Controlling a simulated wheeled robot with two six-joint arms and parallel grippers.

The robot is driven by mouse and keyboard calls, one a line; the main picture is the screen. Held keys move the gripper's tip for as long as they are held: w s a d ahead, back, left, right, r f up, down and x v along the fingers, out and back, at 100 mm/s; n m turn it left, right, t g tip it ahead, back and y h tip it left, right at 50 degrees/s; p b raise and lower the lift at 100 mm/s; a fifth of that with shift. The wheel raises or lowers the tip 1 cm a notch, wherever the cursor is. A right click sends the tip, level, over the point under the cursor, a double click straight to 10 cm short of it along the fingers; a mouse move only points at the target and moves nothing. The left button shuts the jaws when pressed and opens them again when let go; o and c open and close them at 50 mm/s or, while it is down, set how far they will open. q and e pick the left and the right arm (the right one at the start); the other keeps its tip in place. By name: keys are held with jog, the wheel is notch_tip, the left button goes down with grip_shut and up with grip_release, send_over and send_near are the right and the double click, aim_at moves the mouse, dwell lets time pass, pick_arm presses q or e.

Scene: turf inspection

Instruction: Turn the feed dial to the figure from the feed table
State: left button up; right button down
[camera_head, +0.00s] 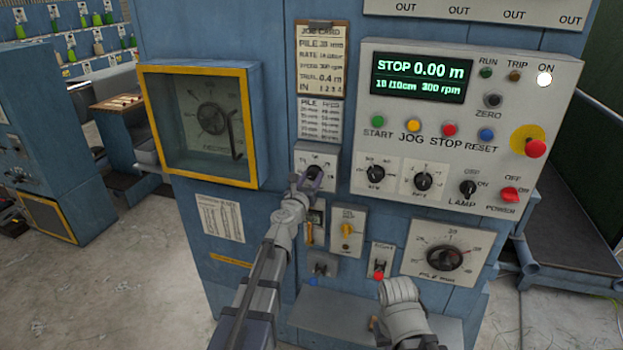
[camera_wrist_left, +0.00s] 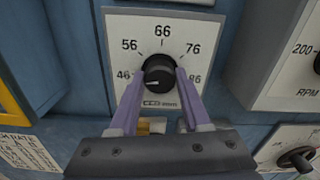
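The feed dial (camera_wrist_left: 158,75) is a black knob on a white plate marked 46, 56, 66, 76 and 86. The white mark on the knob points left, near 46. My left gripper (camera_wrist_left: 161,82) has a purple finger on each side of the knob, and both appear to touch it. In the head view the left gripper (camera_head: 308,178) covers part of the dial plate (camera_head: 330,157). The feed table looks to be the small printed card (camera_head: 320,120) above the dial, under the job card (camera_head: 320,60); its figures are too blurred to read surely.
A control panel (camera_head: 470,125) with a lit display stands right of the dial. A yellow-framed window box (camera_head: 200,125) juts out at left. A yellow switch (camera_head: 347,230), a red-tipped switch (camera_head: 379,262) and a large pile dial (camera_head: 444,257) sit below. My right arm reaches in at the lower right.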

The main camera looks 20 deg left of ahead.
pick_arm(q)
grip_shut()
dwell(0.3)
